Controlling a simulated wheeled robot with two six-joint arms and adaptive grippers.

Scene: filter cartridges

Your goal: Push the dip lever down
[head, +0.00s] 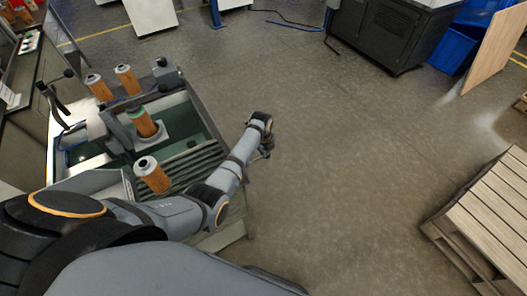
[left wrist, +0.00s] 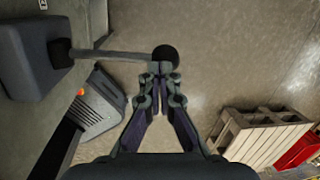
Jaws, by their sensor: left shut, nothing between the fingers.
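The dip lever, a grey rod with a black ball knob (left wrist: 166,57), sticks out sideways from a grey housing (left wrist: 28,60) in the left wrist view. My left gripper (left wrist: 160,72) is shut and empty. Its fingertips overlap the near edge of the knob in that view; I cannot tell whether they touch it. In the head view the left gripper (head: 265,143) is at the end of my outstretched left arm, over the floor right of the dip station (head: 205,158). I cannot make out the lever clearly there. My right gripper is not in view.
A black-knobbed handle (head: 56,98) is at far left. A wooden pallet (head: 490,215) lies at right. The floor between is clear.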

